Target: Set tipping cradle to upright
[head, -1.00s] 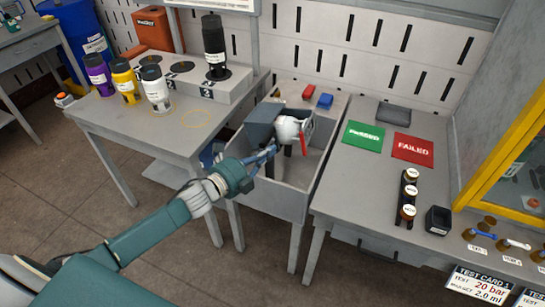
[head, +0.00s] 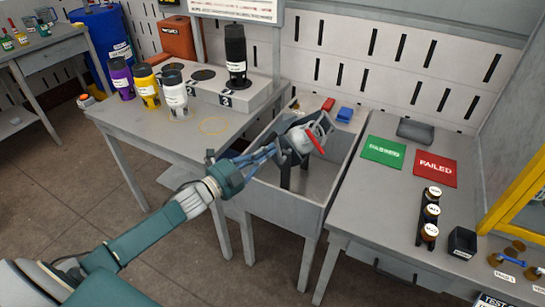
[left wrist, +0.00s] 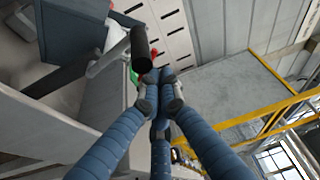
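The tipping cradle (head: 302,136) is in the grey open-topped tub, on a dark stand (head: 290,176). It is a pale, rounded body with a red bar (head: 315,140) on its right, and it leans over rather than standing upright. My left gripper (head: 274,152) reaches over the tub's left wall to the cradle's left side. In the left wrist view its blue fingers (left wrist: 158,84) come together at the tips, just below the end of a dark cylinder (left wrist: 141,50). Whether they touch it is unclear. My right gripper is out of view.
The tub's wall (head: 285,208) stands between two tables. The left table holds purple, yellow and white bottles (head: 174,95) and a black bottle (head: 236,55). The right table has green (head: 384,150) and red (head: 435,168) mats and a vial rack (head: 428,220).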

